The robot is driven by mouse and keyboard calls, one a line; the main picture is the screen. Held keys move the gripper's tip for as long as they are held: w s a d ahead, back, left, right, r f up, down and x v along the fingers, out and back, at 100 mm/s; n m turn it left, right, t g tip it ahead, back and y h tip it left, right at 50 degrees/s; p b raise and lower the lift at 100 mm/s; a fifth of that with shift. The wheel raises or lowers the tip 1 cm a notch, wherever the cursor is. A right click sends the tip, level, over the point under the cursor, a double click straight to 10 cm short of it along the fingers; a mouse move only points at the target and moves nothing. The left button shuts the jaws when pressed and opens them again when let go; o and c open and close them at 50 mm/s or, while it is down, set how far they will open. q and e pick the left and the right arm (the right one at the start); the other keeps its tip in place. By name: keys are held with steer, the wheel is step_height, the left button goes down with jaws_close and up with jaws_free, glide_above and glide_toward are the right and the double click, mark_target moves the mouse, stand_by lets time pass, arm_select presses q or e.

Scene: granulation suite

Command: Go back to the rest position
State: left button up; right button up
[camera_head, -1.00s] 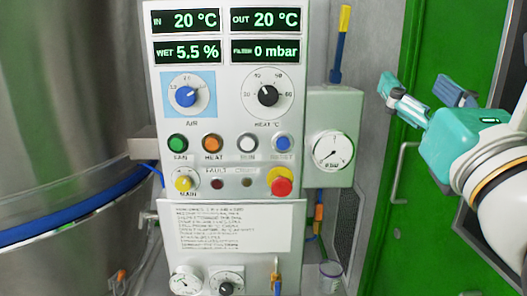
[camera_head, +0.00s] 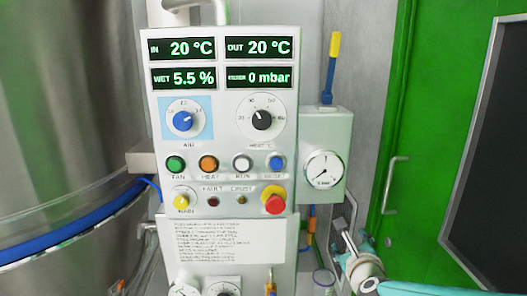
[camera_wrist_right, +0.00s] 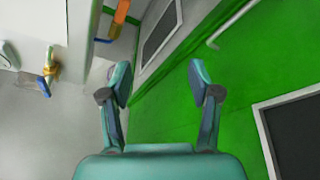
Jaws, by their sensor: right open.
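My right gripper (camera_wrist_right: 160,88) shows in the right wrist view with its two teal fingers spread apart and nothing between them. In the head view my right arm comes in at the lower right, and the gripper (camera_head: 352,250) is seen small and partly end-on, below the gauge box. It appears clear of the control panel (camera_head: 222,130). My left gripper is in neither view.
A steel vessel (camera_head: 65,120) with a blue band stands at the left. A gauge box (camera_head: 325,140) with a blue-and-yellow lever (camera_head: 331,70) is beside the panel. A green door (camera_head: 430,200) with a handle (camera_head: 392,185) and a dark framed window (camera_head: 490,150) is at the right.

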steer(key=s+f+n+g+y+p, duration=0.15)
steer(key=s+f+n+g, duration=0.35)
steer(key=f, duration=1)
steer(key=s+f+n+g+y+p, duration=0.1)
steer(key=s+f+n+g+p, duration=0.35)
steer(key=f, duration=1.05)
arm_select(q)
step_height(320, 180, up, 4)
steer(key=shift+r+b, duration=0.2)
steer(key=shift+b, duration=0.95)
arm_select(e)
steer(key=s+a+f+n+g+y, duration=0.1)
steer(key=s+a+f+n, duration=0.1)
steer(key=s+n, duration=0.4)
steer(key=s+a+f+n+g+y, duration=0.1)
steer(key=s+a+f+n, duration=0.2)
steer(key=s+n, duration=0.4)
steer(key=s+a+f+n+g+y, duration=0.1)
steer(key=s+a+f+n+g, duration=0.1)
steer(key=s+n, duration=0.4)
steer(key=s+f, duration=0.1)
steer(key=s, duration=0.1)
steer(key=shift+s+a, duration=0.35)
steer(key=shift+a, duration=0.05)
